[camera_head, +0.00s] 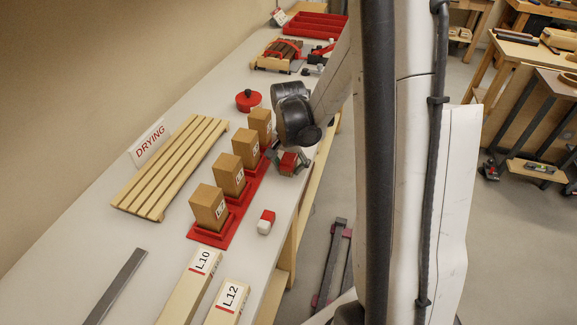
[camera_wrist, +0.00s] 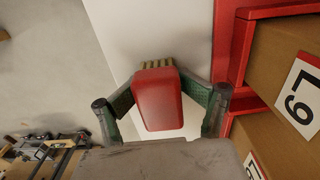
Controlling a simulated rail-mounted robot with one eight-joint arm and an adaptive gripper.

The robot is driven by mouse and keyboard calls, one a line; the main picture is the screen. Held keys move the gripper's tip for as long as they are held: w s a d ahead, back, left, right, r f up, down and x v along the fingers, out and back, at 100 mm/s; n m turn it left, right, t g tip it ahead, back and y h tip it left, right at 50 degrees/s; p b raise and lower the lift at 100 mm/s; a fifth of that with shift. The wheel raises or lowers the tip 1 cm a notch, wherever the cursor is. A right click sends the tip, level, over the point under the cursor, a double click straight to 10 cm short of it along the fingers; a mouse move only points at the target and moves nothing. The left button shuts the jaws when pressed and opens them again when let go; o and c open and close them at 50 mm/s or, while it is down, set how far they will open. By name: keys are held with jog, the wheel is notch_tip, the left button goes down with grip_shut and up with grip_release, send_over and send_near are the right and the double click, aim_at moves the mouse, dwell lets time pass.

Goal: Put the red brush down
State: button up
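The red brush (camera_wrist: 158,102) is between the two green-grey fingers of my gripper (camera_wrist: 158,92) in the wrist view, with both fingers against its sides. Its tan bristles show at the far end, over the white bench top. In the head view the brush (camera_head: 288,161) shows as a small red block in my gripper (camera_head: 291,163), by the right edge of the bench beside the red rack. I cannot tell whether the brush touches the bench.
A red rack (camera_head: 204,236) holds several wooden blocks close to the left of my gripper. A red-and-white block (camera_head: 266,222) stands nearer the camera. A slatted drying rack (camera_head: 170,168), a red lidded pot (camera_head: 248,99) and beams (camera_head: 192,285) share the bench.

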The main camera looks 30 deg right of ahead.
aim_at(288, 159)
jog(key=shift+r, duration=0.15)
dwell(0.4)
jog(key=shift+r+p, duration=0.8)
jog(key=shift+p, duration=0.2)
notch_tip(288, 159, up, 11)
jog(key=shift+r, duration=0.1)
jog(key=s+a+r+n+t, duration=0.7)
jog(key=s+a+r+n, duration=0.3)
jog(key=s+a, duration=0.4)
jog(key=shift+s+a, duration=0.35)
jog(key=shift+a, duration=0.05)
